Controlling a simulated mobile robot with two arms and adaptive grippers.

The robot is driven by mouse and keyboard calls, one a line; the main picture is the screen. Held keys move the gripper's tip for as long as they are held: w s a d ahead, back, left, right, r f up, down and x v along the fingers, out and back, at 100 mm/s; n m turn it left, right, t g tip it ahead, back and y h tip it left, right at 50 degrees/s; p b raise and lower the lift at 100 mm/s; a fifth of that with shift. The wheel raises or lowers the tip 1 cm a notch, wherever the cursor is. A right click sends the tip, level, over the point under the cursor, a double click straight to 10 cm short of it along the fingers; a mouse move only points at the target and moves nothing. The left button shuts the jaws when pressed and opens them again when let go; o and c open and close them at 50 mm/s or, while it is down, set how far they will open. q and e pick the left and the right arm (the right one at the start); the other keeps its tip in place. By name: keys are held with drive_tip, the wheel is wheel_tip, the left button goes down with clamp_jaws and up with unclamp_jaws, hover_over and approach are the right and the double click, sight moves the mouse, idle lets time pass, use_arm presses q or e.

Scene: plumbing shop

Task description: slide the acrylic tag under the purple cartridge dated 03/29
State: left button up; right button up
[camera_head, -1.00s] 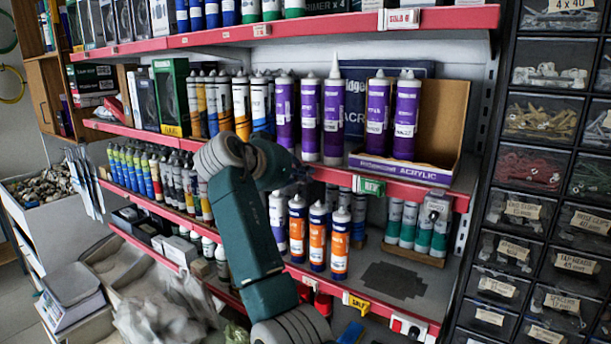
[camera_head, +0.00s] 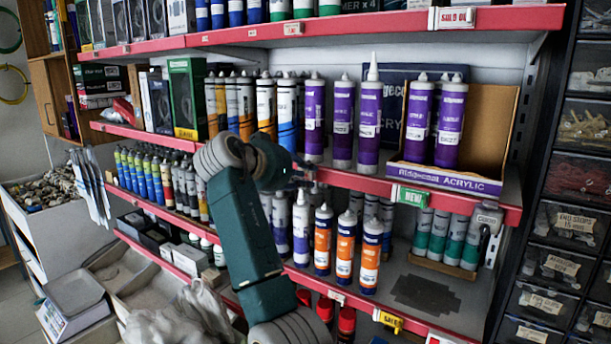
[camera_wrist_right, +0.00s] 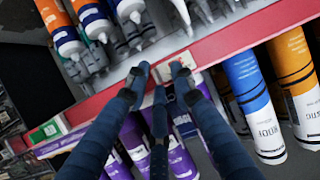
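My right gripper (camera_head: 303,182) is at the red shelf edge, below and in front of the leftmost purple cartridge (camera_head: 314,118), partly hidden by my arm. In the right wrist view its fingers (camera_wrist_right: 160,72) are apart at the red rail, with a pale tag (camera_wrist_right: 190,78) by the right fingertip. I cannot tell whether this is the acrylic tag. My left gripper is not in view.
Orange-and-blue cartridges (camera_head: 345,250) stand on the shelf below, close under the gripper. White-and-blue cartridges (camera_head: 265,108) stand left of the purple ones. A green NEW tag (camera_head: 413,196) hangs on the rail at right. Part drawers (camera_head: 563,218) line the right side.

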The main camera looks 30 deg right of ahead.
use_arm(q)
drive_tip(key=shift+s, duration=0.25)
use_arm(e)
drive_tip(key=v, duration=1.2)
drive_tip(key=shift+s+d, duration=0.15)
drive_tip(key=shift+s, duration=0.2)
drive_tip(key=shift+r, duration=0.15)
drive_tip(key=shift+w, duration=0.1)
